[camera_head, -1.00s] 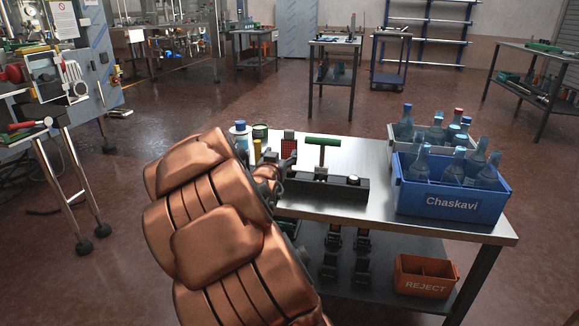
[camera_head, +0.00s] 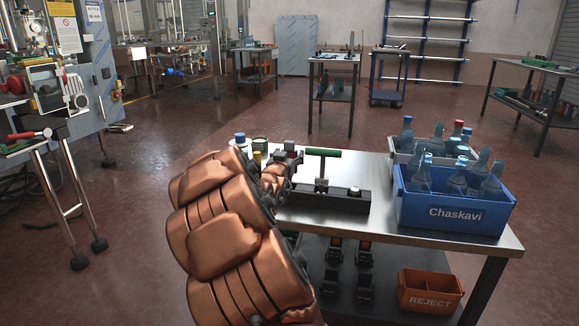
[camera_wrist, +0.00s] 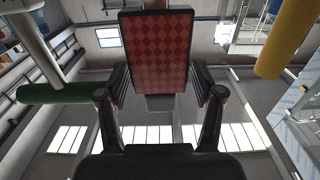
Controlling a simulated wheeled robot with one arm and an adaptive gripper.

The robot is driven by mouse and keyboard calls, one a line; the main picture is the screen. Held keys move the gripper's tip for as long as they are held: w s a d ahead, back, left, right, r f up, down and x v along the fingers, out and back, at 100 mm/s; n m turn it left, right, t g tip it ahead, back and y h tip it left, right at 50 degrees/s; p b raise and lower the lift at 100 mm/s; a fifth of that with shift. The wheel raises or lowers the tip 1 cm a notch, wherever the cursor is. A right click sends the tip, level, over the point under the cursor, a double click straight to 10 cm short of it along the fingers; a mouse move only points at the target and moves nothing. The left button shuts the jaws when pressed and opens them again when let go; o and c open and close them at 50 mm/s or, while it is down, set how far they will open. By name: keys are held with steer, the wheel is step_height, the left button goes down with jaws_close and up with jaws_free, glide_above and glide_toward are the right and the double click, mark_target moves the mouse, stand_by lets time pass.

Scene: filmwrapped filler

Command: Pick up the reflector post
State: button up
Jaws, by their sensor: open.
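The reflector post shows in the wrist view as a red checkered plate (camera_wrist: 156,50) in a dark frame. My gripper (camera_wrist: 158,82) is open there, with one dark finger on each side of the plate's lower part in the picture. The fingers are close to its edges; I cannot tell whether they touch. In the head view my gripper (camera_head: 277,180) is at the left end of the bench, and the post's grey upper part (camera_head: 289,145) shows just above it. The red face is mostly hidden by the gripper in that view.
A green-handled fixture (camera_head: 322,170) stands right of the gripper; its handle also shows in the wrist view (camera_wrist: 62,94). A yellow cylinder (camera_wrist: 290,38) is on the other side. A blue bottle crate (camera_head: 453,211) occupies the bench's right end. An orange reject bin (camera_head: 431,291) is below.

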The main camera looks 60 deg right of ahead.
steer(key=shift+w+d, duration=0.1)
steer(key=shift+d, duration=0.25)
steer(key=shift+c, duration=0.3)
steer(key=c, duration=1)
